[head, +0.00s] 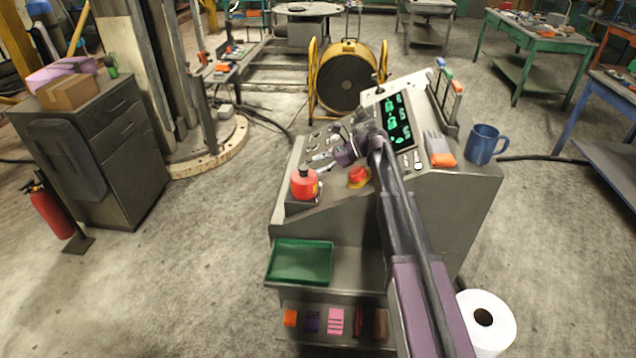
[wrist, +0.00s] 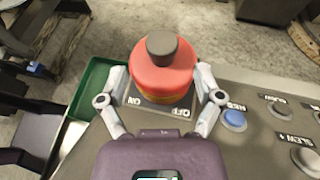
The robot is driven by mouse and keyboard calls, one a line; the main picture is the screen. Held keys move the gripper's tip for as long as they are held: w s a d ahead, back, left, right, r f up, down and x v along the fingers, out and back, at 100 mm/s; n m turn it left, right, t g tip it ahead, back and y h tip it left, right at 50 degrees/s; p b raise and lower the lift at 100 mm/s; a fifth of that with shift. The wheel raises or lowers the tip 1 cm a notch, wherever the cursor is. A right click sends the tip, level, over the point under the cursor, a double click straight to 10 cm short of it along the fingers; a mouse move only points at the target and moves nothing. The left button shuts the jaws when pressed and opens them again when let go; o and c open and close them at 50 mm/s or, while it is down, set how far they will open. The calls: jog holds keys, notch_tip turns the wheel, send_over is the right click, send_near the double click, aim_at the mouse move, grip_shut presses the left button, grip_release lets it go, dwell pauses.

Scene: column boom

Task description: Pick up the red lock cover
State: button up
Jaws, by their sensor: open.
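The red lock cover (head: 304,184) stands upright at the left front corner of the grey control console (head: 335,200). It is a red-orange cylinder with a dark grey knob on top. In the wrist view the red lock cover (wrist: 163,80) sits over a yellowish part on a grey plate marked ON and OFF. My gripper (wrist: 162,92) is open, with one finger on each side of the cover. I cannot tell whether either finger touches it. In the head view my gripper (head: 317,165) reaches the cover from the upper right.
A red button on a yellow base (head: 357,178) is right of the cover. A blue button (wrist: 234,119) and several knobs are near the right finger. A green tray (head: 301,262) lies below the cover. A blue mug (head: 484,144) stands on the console's right side.

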aim_at(303, 170)
dwell(0.3)
jog(key=shift+b+x, duration=0.9)
jog(key=shift+x, duration=1.7)
jog(key=shift+r, duration=0.1)
grip_shut()
